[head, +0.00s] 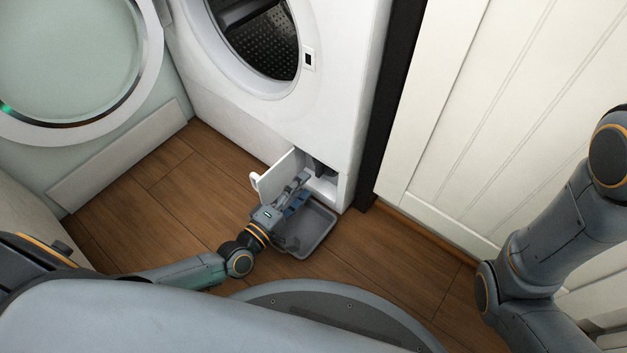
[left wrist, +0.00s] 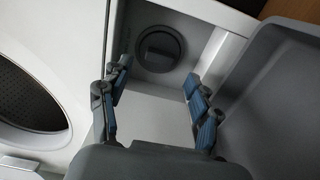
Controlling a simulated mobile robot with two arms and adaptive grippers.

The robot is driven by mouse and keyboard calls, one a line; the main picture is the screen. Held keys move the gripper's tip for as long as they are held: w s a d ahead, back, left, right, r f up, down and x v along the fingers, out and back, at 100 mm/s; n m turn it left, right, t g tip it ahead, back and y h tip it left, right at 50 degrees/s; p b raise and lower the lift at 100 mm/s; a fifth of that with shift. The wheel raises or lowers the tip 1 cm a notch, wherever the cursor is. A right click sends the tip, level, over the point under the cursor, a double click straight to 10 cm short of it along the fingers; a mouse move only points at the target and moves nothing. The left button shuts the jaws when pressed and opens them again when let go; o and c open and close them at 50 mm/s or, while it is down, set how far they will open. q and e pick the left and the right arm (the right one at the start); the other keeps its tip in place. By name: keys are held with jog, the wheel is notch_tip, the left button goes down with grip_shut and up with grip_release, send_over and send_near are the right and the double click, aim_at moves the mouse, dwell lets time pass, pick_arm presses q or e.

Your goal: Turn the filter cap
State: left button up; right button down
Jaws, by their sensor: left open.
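The filter cap (left wrist: 158,48) is a dark round cap with a raised grip bar, set in a white recess low on the washing machine (head: 345,100). In the head view the recess (head: 322,185) shows at the machine's lower right corner, and the cap is mostly hidden in shadow there. My left gripper (head: 302,183) is in front of the recess. In the left wrist view its two blue-padded fingers (left wrist: 155,76) are spread open, with the cap between and beyond them, apart from them. My right gripper is out of view; only my right arm shows.
The white filter door (head: 278,175) stands open left of my left gripper. A grey tray (head: 322,232) lies on the wooden floor under it; its wall (left wrist: 245,85) is close on the right in the wrist view. A white panelled cabinet (head: 480,110) stands right of the machine.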

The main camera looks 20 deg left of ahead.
aim_at(317, 173)
pick_arm(q)
jog(key=shift+b+x, duration=0.7)
jog(key=shift+x, duration=1.65)
jog(key=c, duration=1.2)
jog(key=shift+o, duration=0.2)
